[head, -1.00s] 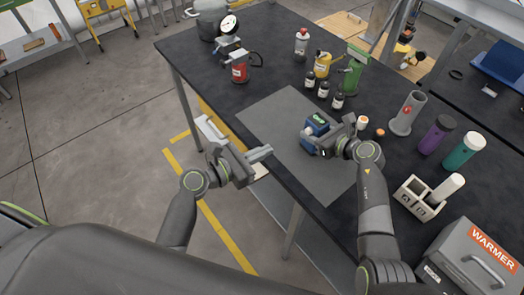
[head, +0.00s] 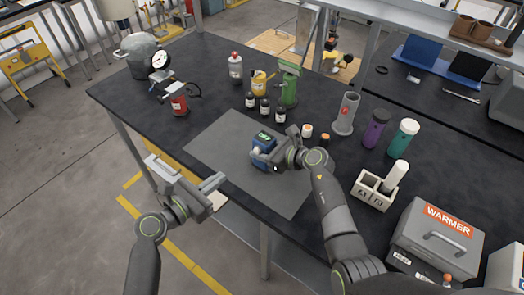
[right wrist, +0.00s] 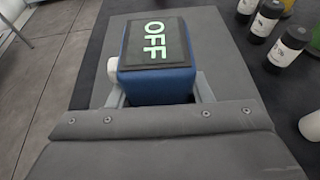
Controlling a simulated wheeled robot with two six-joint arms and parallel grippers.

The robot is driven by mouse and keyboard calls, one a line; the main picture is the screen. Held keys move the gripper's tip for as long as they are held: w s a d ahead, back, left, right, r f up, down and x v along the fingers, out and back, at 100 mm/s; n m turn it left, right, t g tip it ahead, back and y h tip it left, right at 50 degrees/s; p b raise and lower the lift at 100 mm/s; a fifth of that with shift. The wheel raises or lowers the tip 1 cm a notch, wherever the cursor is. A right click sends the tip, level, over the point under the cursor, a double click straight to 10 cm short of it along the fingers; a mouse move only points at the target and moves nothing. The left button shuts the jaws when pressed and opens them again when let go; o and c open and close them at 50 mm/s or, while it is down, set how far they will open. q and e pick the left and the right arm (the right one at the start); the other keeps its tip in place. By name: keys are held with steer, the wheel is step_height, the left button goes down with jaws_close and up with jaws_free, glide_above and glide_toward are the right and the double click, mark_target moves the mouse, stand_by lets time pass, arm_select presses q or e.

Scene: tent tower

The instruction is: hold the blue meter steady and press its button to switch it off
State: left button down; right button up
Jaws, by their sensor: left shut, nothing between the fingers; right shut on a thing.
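The blue meter (head: 262,151) stands on the grey mat near the table's front edge. Its dark screen shows green letters, which read OFF in the right wrist view (right wrist: 154,41). A white round button (right wrist: 112,69) sticks out of its left side in that view. My right gripper (head: 274,161) is shut on the meter from the right; its two fingers flank the blue body in the right wrist view (right wrist: 160,95). My left gripper (head: 216,183) is shut and empty, in front of the table edge, to the left of the meter and apart from it.
The grey mat (head: 215,145) is clear left of the meter. Several dark bottles (head: 265,108), a yellow can (head: 260,83) and a green stand (head: 288,85) are behind it. A grey tube (head: 346,113), a white holder (head: 373,190) and the warmer box (head: 440,240) are at right.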

steer(key=o, duration=1.2)
steer(key=shift+o, duration=0.2)
